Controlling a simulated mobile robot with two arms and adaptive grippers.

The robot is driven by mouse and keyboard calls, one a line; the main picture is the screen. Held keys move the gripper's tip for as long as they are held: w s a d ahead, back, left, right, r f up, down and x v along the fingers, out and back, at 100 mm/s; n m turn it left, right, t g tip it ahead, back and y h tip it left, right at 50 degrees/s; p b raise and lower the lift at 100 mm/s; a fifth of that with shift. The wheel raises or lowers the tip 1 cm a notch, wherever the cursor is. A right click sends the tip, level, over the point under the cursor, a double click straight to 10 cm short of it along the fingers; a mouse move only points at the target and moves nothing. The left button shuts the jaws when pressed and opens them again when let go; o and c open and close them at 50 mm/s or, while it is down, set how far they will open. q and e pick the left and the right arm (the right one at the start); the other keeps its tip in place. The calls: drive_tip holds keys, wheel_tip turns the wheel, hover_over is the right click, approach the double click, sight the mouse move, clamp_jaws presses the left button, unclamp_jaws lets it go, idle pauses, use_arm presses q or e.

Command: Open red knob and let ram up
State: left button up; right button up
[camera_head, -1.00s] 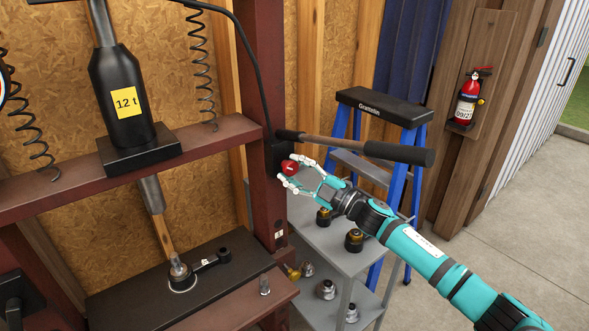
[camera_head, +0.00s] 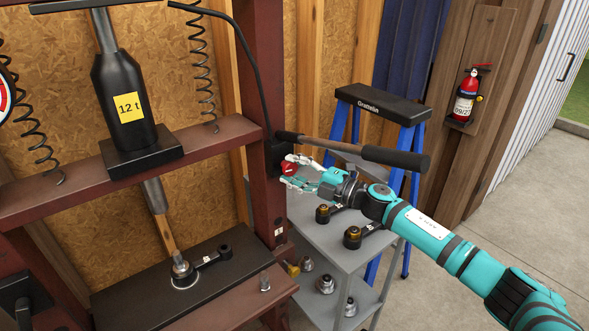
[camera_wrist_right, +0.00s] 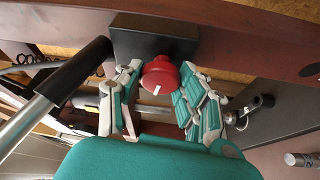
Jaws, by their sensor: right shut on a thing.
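The red knob (camera_head: 289,168) sits on the black pump block on the press's right post. It also shows in the right wrist view (camera_wrist_right: 160,76), with a white mark on its rim. My right gripper (camera_head: 292,173) is at the knob, fingers on either side and shut on it; it also shows in the right wrist view (camera_wrist_right: 158,92). The ram (camera_head: 160,222) hangs below the black 12 t jack (camera_head: 126,100), its lower end down on the part on the black press bed (camera_head: 115,290). My left gripper is out of view.
The pump handle (camera_head: 350,148) sticks out to the right, above my right gripper. A grey cart (camera_head: 340,262) with sockets and tools stands below my arm. A blue stepladder (camera_head: 375,103) stands behind. Open floor lies at right.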

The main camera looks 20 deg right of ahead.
drive_tip(key=shift+f, duration=0.15)
drive_tip(key=o, duration=1.2)
drive_tip(key=shift+c, duration=0.2)
drive_tip(key=r+v, duration=0.1)
drive_tip(key=v, duration=1.1)
drive_tip(key=shift+f, duration=0.35)
drive_tip(key=shift+a, duration=0.1)
